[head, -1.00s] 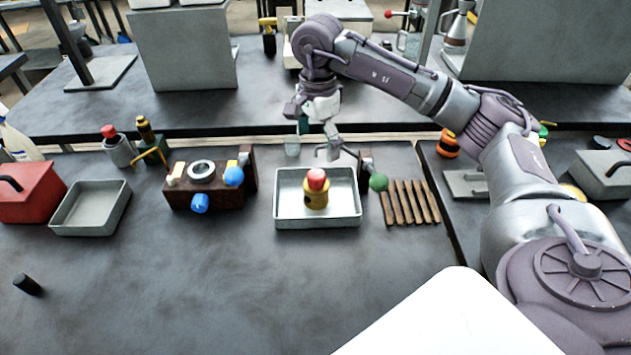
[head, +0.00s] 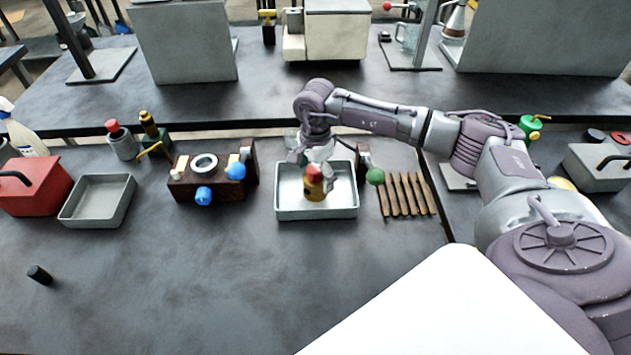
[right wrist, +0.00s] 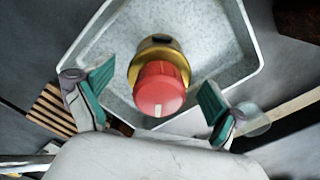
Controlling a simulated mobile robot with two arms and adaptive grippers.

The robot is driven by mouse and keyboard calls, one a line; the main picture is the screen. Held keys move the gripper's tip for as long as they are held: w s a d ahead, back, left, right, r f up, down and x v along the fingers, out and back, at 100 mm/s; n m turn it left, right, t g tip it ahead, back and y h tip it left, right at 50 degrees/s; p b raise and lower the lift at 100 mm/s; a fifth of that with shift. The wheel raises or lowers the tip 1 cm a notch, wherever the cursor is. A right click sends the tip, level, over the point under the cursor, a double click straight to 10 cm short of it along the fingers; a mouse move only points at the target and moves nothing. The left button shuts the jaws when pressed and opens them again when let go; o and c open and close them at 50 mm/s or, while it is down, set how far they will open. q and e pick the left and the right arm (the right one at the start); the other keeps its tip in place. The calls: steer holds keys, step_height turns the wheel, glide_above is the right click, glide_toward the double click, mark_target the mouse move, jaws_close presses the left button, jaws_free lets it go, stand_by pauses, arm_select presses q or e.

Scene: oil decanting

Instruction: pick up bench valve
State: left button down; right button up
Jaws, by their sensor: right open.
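The bench valve (head: 315,190), a brass-yellow body with a red knob on top, stands in a pale metal tray (head: 316,212) at the middle of the bench. In the right wrist view the valve (right wrist: 159,88) shows from above, between and a little beyond the fingers. My right gripper (head: 316,165) is open and empty, just above and behind the valve. Its two green-padded fingers (right wrist: 154,88) lie on either side of the red knob, apart from it. My left gripper is not in view.
A slatted wooden rack (head: 407,194) and a green ball knob (head: 375,176) stand close right of the tray. A brown block with blue knobs (head: 210,183) is at its left. An empty grey tray (head: 98,213) lies farther left. The front bench is mostly clear.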

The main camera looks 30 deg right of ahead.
steer(key=shift+c, duration=0.2)
steer(key=c, duration=1.6)
steer(key=shift+r, duration=0.15)
jaws_close()
